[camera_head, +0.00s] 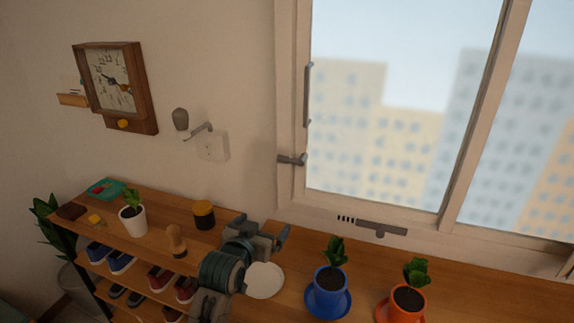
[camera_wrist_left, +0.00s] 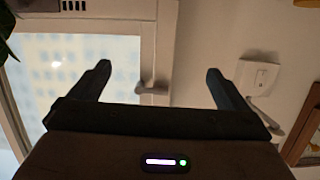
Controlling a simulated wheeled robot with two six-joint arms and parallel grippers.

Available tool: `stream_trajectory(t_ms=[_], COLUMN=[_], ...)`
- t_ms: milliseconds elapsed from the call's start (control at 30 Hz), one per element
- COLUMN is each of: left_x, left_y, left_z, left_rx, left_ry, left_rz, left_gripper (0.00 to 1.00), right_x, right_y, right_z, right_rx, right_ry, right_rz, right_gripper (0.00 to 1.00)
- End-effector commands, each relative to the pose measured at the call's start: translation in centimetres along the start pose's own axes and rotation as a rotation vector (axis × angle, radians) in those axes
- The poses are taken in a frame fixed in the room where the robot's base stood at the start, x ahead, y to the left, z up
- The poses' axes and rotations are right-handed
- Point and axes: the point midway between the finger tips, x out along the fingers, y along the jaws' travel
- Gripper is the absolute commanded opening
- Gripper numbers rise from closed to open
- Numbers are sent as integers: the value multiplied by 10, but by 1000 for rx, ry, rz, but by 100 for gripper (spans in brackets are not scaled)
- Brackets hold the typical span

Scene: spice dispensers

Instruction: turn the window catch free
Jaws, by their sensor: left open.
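The window catch (camera_head: 290,159) is a grey lever on the left side of the white window frame (camera_head: 292,100). It lies roughly level, with its end pointing right over the frame's edge. My right gripper is not in view.
A vertical bar handle (camera_head: 307,95) is on the sash above the catch. A wall switch (camera_head: 212,147) with a hook and a clock (camera_head: 112,85) are left. Below stand a blue pot (camera_head: 328,289), an orange pot (camera_head: 407,303), a white plate (camera_head: 264,281) and a dark jar (camera_head: 203,215).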

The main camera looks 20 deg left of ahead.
Motion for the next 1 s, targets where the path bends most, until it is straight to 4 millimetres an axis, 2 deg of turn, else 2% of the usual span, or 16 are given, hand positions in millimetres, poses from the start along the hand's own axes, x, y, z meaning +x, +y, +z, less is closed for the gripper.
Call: stream_trajectory(t_ms=[33,100,233,467,800,1000], left_x=[11,21,30,46,106,129], left_y=[1,3,5,5,5,5], left_z=[-28,-57,-90,-104,-120,-124], left_rx=[-6,-12,-19,-21,-21,-21], left_ry=[68,145,230,253,252,251], left_rz=[2,4,7,7,7,7], left_gripper=[97,97,97,97,97,97], right_x=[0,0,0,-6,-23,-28], right_y=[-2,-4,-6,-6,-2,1], right_z=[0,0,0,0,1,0], right_rx=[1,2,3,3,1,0], right_ry=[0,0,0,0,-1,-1], right_rz=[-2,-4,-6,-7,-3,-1], right_gripper=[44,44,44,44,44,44])
